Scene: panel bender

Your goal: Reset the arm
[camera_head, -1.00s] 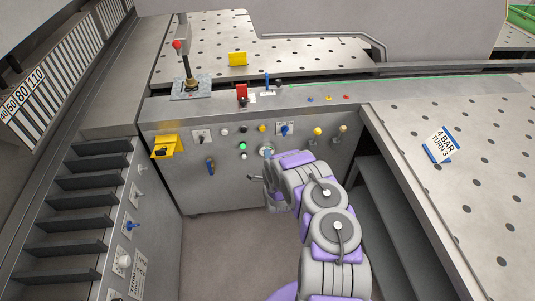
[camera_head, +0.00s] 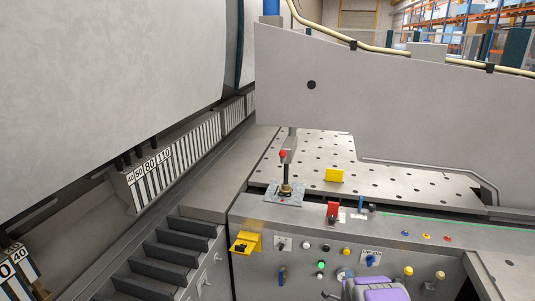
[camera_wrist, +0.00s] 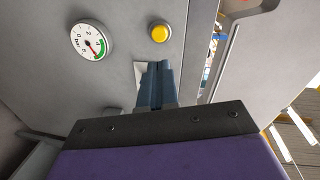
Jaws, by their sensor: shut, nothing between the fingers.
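My arm's purple and grey links show at the bottom edge of the head view, in front of the control panel (camera_head: 310,232). In the wrist view my gripper (camera_wrist: 157,68) is shut, its two blue-grey fingers together with nothing between them. The fingers point toward a grey panel face. A round pressure gauge (camera_wrist: 91,41) is to their upper left and a yellow button (camera_wrist: 160,33) is just above their tips. I cannot tell whether the tips touch the panel.
Dark steps (camera_head: 165,262) are at lower left. A perforated table (camera_head: 400,183) lies behind.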

